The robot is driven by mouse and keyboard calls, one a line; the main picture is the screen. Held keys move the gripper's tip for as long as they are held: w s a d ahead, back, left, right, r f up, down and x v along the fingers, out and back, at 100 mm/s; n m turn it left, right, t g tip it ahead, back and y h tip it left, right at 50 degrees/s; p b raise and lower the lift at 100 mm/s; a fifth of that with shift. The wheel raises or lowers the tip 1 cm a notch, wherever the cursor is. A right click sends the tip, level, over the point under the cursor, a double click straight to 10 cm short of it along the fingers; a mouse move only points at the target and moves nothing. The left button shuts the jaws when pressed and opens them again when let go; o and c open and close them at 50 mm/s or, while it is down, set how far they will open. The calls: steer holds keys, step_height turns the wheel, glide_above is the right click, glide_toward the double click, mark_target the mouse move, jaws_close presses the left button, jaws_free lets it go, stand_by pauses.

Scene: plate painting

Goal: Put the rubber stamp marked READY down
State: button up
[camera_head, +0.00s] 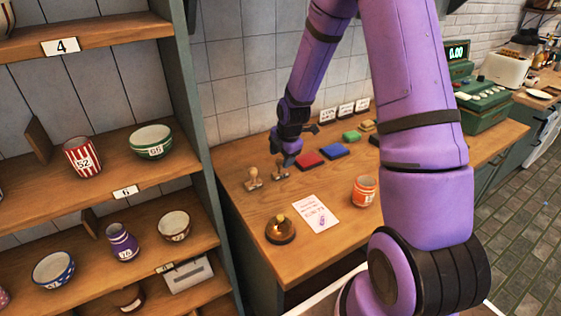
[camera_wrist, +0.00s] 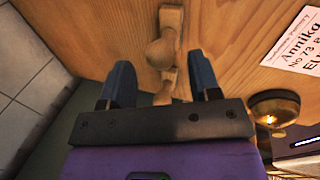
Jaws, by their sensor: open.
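Two wooden rubber stamps stand on the counter, a left one (camera_head: 253,179) and a right one (camera_head: 279,170); I cannot read which is marked READY. My gripper (camera_head: 287,152) is low over the counter, right at the right stamp. In the wrist view my gripper (camera_wrist: 160,66) has its two blue fingers spread apart. A wooden stamp (camera_wrist: 161,51) shows ahead of and between the fingertips, with more wood (camera_wrist: 164,90) between the fingers. Neither finger visibly presses on wood. The stamps' marked faces are hidden.
A paper card (camera_head: 316,214), a brass bell (camera_head: 281,230) and an orange striped cup (camera_head: 364,191) stand nearer. A shelf with bowls stands left.

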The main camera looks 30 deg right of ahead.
steer(key=s+a+r+m, duration=0.2)
steer(key=s+r+m, duration=0.15)
steer(key=r, duration=0.45)
steer(key=s+a+r+m+h, duration=0.1)
steer(key=s+r+m, duration=0.2)
steer(key=s+r, duration=0.35)
steer(key=s+a+r+m, duration=0.2)
steer(key=s+r+m, duration=0.1)
steer(key=r, duration=0.7)
steer(key=s+a+r+m+t, duration=0.1)
steer(key=s+r+m, duration=0.3)
steer(key=s, duration=0.5)
steer(key=s+a+r+m+t, duration=0.1)
steer(key=s+a+r+m, duration=0.1)
steer(key=s+m, duration=0.4)
steer(key=shift+s+r+y, duration=0.3)
steer(key=shift+s+r, duration=0.55)
steer(key=shift+s, duration=0.5)
steer(key=shift+a, duration=0.1)
